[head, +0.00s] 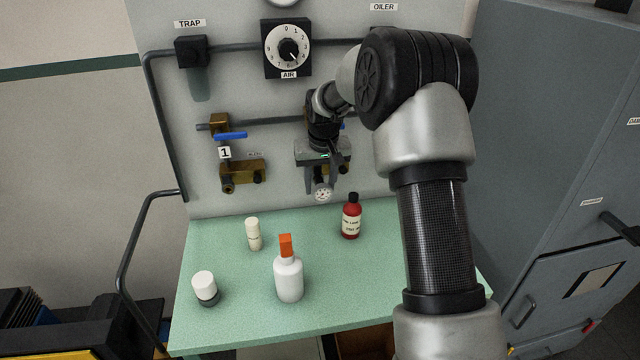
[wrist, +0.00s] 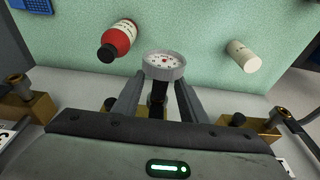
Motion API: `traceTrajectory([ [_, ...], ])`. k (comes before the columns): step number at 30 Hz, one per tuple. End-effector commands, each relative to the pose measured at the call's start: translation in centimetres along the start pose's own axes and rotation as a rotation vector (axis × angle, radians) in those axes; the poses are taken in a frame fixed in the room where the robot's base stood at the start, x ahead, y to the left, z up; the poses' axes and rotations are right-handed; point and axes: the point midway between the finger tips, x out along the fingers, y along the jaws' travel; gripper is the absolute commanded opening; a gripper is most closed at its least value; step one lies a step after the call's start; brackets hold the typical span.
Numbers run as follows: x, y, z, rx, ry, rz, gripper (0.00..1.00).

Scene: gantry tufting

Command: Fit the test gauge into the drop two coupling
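The test gauge (head: 323,190) is small and round with a white dial. In the wrist view the gauge (wrist: 164,66) shows its dial at the fingertips, with a dark stem behind it. My gripper (head: 321,178) is shut on the gauge and holds it in front of the wall panel, above the table. In the wrist view one finger of my gripper (wrist: 158,88) lies on each side. The drop two coupling is mostly hidden behind my gripper and arm; I cannot tell whether the gauge touches it. Brass fittings show left (wrist: 30,108) and right (wrist: 243,128) in the wrist view.
Drop one (head: 240,172), brass with a blue handle (head: 230,136), is left of my gripper. On the green table (head: 350,290) stand a red bottle (head: 351,218), a cream vial (head: 253,234), a white bottle (head: 288,280) and a white-capped jar (head: 205,288).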

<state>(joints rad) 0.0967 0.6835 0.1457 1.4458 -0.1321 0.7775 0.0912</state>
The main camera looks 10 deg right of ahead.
Motion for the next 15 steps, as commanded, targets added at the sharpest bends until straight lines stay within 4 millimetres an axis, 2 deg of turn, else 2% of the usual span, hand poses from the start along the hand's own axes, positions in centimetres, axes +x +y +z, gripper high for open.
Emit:
traceTrajectory([
  [8,-0.6,0.0,0.0,0.000,-0.001,0.000,0.39],
  [11,-1.9,0.0,0.0,0.000,0.000,0.000,0.39],
  [15,-5.1,0.0,0.0,0.001,0.002,0.000,0.39],
])
